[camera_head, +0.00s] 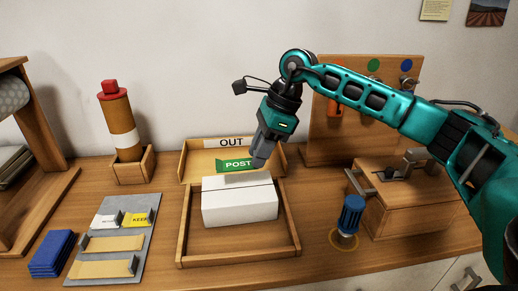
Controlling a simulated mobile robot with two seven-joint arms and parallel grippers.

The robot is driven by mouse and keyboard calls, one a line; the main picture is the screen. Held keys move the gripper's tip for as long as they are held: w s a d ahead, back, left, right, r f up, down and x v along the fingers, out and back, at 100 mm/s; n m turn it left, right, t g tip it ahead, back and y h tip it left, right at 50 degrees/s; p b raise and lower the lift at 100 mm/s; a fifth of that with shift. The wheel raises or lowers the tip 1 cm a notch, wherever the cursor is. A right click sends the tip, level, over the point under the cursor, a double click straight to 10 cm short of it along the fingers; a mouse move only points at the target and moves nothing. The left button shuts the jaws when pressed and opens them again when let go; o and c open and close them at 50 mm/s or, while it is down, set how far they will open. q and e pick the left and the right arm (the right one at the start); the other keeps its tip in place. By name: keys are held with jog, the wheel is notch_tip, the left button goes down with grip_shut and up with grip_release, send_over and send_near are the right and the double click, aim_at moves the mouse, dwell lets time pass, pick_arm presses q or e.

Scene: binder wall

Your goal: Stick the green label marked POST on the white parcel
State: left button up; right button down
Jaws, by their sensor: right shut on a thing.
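The green label marked POST (234,165) is held upright by its right end, above the back part of the parcel. My right gripper (259,161) is shut on it. The white parcel (240,207) is a low box lying in a wooden tray (238,261). A beige strip or shadow shows on its top below the label; I cannot tell which. The label appears apart from the parcel's top, though the exact gap is hard to judge. My left gripper is not in view.
A white OUT sign (231,142) stands behind the label. Left are a grey board (113,240) with a yellow KEEP label (139,219), blue pads (52,254) and a red-capped tube (121,125). Right are a blue-handled tool (351,213) and a wooden box (402,212). The tray's front is free.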

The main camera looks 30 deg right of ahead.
notch_tip(320, 180, down, 4)
jog(key=b, duration=0.3)
jog(key=shift+f, duration=0.6)
jog(key=shift+f+b, duration=0.5)
jog(key=shift+b, duration=0.05)
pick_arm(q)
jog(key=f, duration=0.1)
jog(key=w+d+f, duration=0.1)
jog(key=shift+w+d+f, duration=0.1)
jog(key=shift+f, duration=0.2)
pick_arm(e)
jog(key=c, duration=0.7)
grip_release()
jog(key=shift+r, duration=0.15)
pick_arm(q)
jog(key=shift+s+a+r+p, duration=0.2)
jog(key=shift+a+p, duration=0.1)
jog(key=shift+p, duration=0.25)
pick_arm(e)
jog(key=v, duration=1.2)
jog(key=shift+d+r, duration=0.15)
jog(key=shift+r, duration=0.15)
